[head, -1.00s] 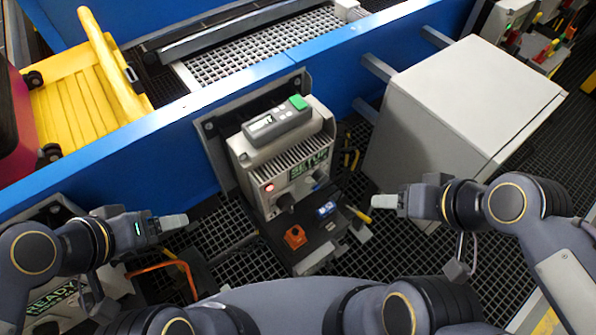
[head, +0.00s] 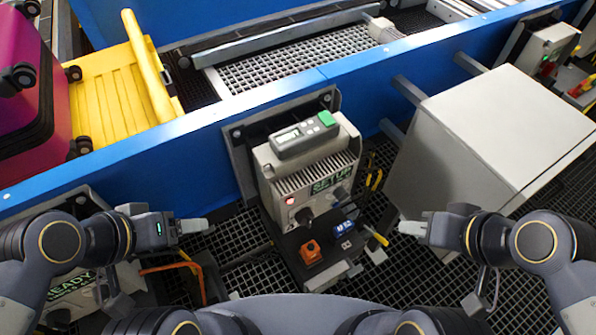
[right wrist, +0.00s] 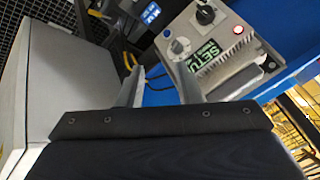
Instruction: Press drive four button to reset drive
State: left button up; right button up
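A grey drive unit (head: 330,168) with a screen marked "SETUP" is fixed to the blue conveyor side in the middle of the head view. It has a lit red button (head: 290,201), dark knobs and a grey keypad with a green end on top. The drive also shows in the right wrist view (right wrist: 226,42). My right gripper (head: 412,226) is to the right of the drive, apart from it; its two fingers stand apart with nothing between them in the wrist view. My left gripper (head: 194,226) is left of the drive, touching nothing; its finger gap cannot be made out.
Another drive marked "READY" (head: 75,283) sits at the lower left. A large grey box (head: 490,130) stands at the right. A yellow tray (head: 105,95) and a magenta suitcase (head: 30,100) are at the upper left. An orange connector (head: 310,252) lies below the drive.

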grip_shut()
dwell(1.4)
